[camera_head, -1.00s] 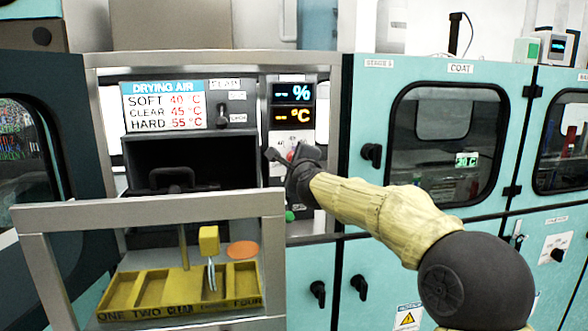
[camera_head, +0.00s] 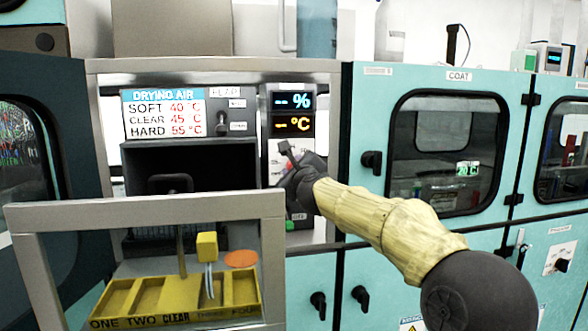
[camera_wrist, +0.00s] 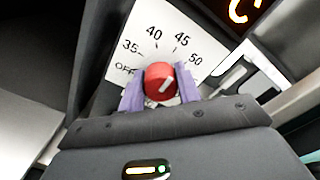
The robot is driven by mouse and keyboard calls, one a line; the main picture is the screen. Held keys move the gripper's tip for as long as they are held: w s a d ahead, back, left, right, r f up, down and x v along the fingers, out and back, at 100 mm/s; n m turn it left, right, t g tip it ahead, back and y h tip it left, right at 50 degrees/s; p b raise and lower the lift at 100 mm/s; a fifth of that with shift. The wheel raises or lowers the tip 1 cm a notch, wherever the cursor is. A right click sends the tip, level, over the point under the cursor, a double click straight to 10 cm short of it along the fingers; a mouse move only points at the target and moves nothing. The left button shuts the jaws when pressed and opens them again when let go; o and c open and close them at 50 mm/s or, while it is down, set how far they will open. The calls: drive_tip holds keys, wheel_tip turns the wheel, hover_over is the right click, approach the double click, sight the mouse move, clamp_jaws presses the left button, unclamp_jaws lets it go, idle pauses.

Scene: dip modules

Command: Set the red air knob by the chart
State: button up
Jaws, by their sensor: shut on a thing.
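The red air knob (camera_wrist: 158,73) sits on a white dial plate (camera_wrist: 146,44) marked OFF, 35, 40, 45 and 50 in the wrist view. Its white pointer line slants up to the right, roughly toward 50; the rest of the scale is hidden. My gripper (camera_wrist: 160,87) is shut on the knob, one purple finger on each side. In the head view my gripper covers most of the knob. The drying air chart (camera_head: 164,114) reads SOFT 40, CLEAR 45, HARD 55 °C. A yellow tray (camera_head: 107,323) below carries the word CLEAR between TWO and THREE.
Above the dial, the % display (camera_head: 292,101) and the °C display (camera_head: 293,125) show dashes. A FLAP lever (camera_head: 221,124) is right of the chart. A grey frame (camera_head: 150,207) stands in front of the tray. The COAT cabinet (camera_head: 365,110) is on the right.

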drive_tip(key=shift+w+d+f, duration=0.1)
drive_tip(key=shift+f, duration=0.1)
drive_tip(key=o, duration=1)
drive_tip(key=shift+c, duration=0.2)
drive_tip(key=shift+r, duration=0.1)
drive_tip(key=b+v, duration=0.8)
drive_tip(key=v, duration=0.9)
drive_tip(key=shift+s, duration=0.25)
drive_tip(key=shift+r, duration=0.1)
